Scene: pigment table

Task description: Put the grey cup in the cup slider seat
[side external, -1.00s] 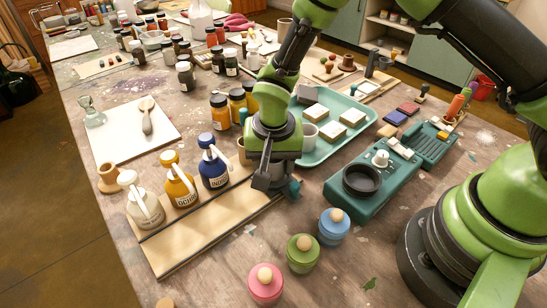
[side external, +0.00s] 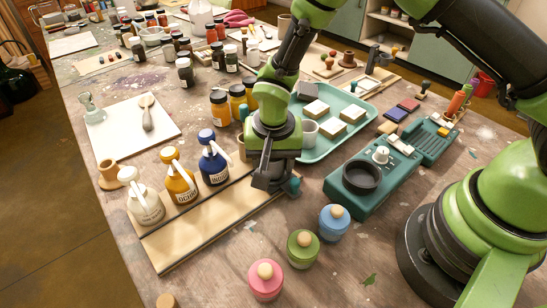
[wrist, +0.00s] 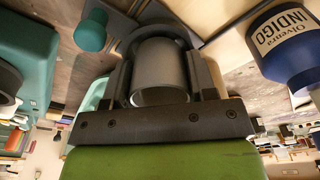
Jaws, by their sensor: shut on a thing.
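The grey cup (wrist: 158,75) is between the two dark fingers of my gripper (side external: 272,180), which is shut on it. In the wrist view its round open rim faces the camera. A dark curved piece (wrist: 152,33) arches close around the far side of the cup and looks like the slider seat. I cannot tell whether the cup rests in it or is only beside it. A teal knob (wrist: 91,32) stands next to the curved piece, and also shows by my fingertips in the side view (side external: 293,187). My gripper hides the held cup in the side view.
White, yellow and indigo bottles (side external: 214,164) stand along the wooden board (side external: 205,222). A teal tray (side external: 336,144) with pale blocks and a teal device with a dark round well (side external: 362,177) lie to the right. Pink, green and blue lidded jars (side external: 303,251) stand in front.

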